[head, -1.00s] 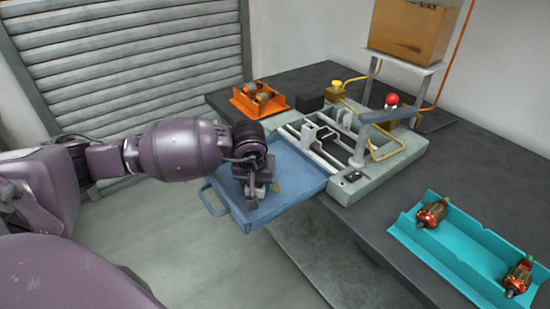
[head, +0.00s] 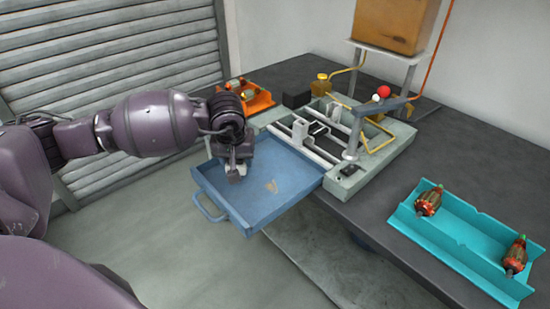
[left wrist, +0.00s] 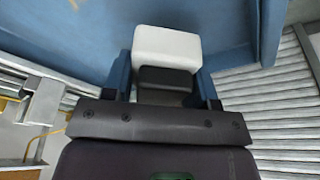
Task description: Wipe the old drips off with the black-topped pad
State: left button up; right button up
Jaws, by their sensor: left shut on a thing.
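My left gripper (head: 237,170) is shut on the pad, which has a white body (left wrist: 166,48) and a black top (left wrist: 166,79); it points down at the blue drawer tray (head: 215,180). In the head view the gripper is over the tray's back left part and hides most of the pad. In the left wrist view the pad sits between the two fingers. I cannot tell whether its white face touches the tray floor. A tan drip mark (head: 270,187) lies on the tray floor, right of the gripper and apart from it. My right gripper is out of view.
The tray juts from a grey-green winding machine (head: 352,184) on the dark bench (head: 375,210). An orange bin (head: 260,101) stands behind the tray. A teal tray (head: 450,250) with two armatures is at the right. The tray's front part is clear.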

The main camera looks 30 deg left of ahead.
pick_arm(q)
jog(key=shift+a+r, duration=0.1)
jog(key=shift+r, duration=0.75)
jog(key=shift+r+p, duration=0.55)
jog(key=shift+r, duration=0.7)
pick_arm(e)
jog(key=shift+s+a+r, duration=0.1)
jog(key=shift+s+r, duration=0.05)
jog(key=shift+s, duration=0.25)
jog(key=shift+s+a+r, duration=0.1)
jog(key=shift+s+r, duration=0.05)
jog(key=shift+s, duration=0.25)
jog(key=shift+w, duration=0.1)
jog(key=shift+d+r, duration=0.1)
